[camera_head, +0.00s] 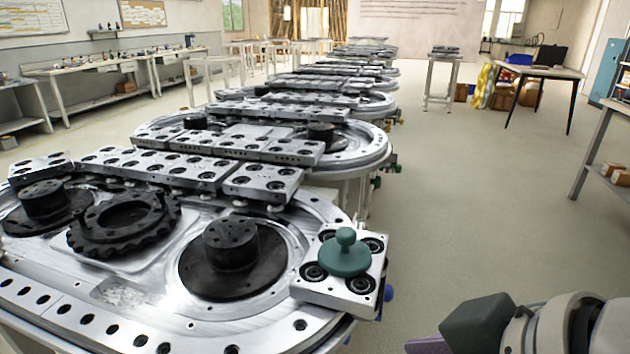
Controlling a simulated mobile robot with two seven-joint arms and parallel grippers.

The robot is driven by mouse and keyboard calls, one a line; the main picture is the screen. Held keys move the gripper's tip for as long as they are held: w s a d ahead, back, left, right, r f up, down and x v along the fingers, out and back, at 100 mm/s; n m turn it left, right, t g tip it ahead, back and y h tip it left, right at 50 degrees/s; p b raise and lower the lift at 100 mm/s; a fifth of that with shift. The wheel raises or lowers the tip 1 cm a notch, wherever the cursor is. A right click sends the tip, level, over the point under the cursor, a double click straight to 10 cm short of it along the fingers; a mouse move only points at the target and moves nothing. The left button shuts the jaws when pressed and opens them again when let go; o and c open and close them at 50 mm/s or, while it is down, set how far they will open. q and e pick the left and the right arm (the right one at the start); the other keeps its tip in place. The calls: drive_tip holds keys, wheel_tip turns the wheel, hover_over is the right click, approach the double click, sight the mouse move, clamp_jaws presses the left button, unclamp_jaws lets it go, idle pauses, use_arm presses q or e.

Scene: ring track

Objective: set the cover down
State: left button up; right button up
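The green cover (346,258), a round disc with a knob on top, sits on a square metal block (312,292) at the right front edge of the nearest ring track (150,312). The cover appears to lie flat, between the block's black-ringed holes. My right gripper (452,334) shows only partly at the bottom right, with a dark block-shaped part and a purple part. It is apart from the cover, to its lower right. Its fingertips are cut off or unclear, so I cannot tell whether it is open. My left gripper is not in view.
A black toothed ring (122,224) and black round hubs (232,245) stand on the near track. More tracks line up behind it. Open floor (470,200) lies to the right. A grey shelf (600,150) stands at the right edge, and a table (540,72) stands farther back.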

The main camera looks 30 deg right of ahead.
drive_tip(key=s+g, duration=0.1)
drive_tip(key=s+f+n+g, duration=0.1)
drive_tip(key=s, duration=0.1)
drive_tip(key=s+g, duration=0.1)
drive_tip(key=s, duration=0.1)
drive_tip(key=shift+s+a+f+g, duration=0.25)
drive_tip(key=shift+g, duration=0.15)
